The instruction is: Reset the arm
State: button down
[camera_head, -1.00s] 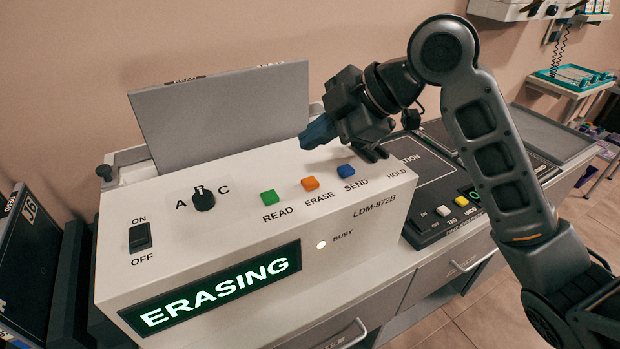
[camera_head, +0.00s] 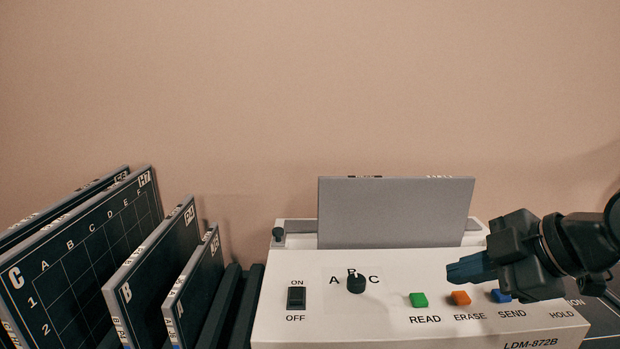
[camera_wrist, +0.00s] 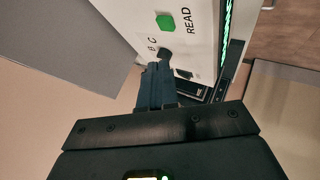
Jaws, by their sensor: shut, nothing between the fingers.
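My gripper (camera_head: 455,271) is at the right of the head view, its dark blue fingers closed together and empty, pointing left. The fingertips hover above the white LDM-872B machine (camera_head: 390,325), over the area of the orange ERASE button (camera_head: 461,298). In the wrist view the closed fingers (camera_wrist: 155,80) point toward the machine's top, with the green button (camera_wrist: 165,22) beyond. Most of my arm is out of view.
A grey plate (camera_head: 395,212) stands upright in the machine's back. A knob (camera_head: 356,284) and an ON/OFF switch (camera_head: 296,297) sit at its left. Several dark lettered panels (camera_head: 85,255) stand at far left. The wall space above is clear.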

jog(key=a+m+t, duration=0.1)
jog(key=a, duration=0.1)
jog(key=a+f+m+t+y, duration=0.1)
jog(key=a+m, duration=0.1)
jog(key=a, duration=0.1)
jog(key=a+m+t+y, duration=0.1)
jog(key=a+m, duration=0.1)
jog(key=shift+w+a+f+t, duration=0.25)
jog(key=shift+a+t, duration=0.05)
jog(key=shift+t, duration=0.1)
jog(key=s+a+f+m+t, duration=0.1)
jog(key=m, duration=0.1)
jog(key=s+f+m+t, duration=0.1)
jog(key=m, duration=0.1)
jog(key=shift+a+f, duration=0.2)
jog(key=shift+a, duration=0.2)
jog(key=s+d+f+m+t+h, duration=0.15)
jog(key=s+f+m+h, duration=0.35)
jog(key=s, duration=0.8)
jog(key=s+d+f+m+t+h, duration=0.1)
jog(key=s+d+f+m+h, duration=0.3)
jog(key=s+f, duration=0.6)
jog(key=s+d+r, duration=0.2)
jog(key=s, duration=0.5)
jog(key=s+d+r+y, duration=0.1)
jog(key=s+r, duration=0.2)
jog(key=s, duration=0.5)
jog(key=shift+d+r+n, duration=0.35)
jog(key=shift+n, duration=0.05)
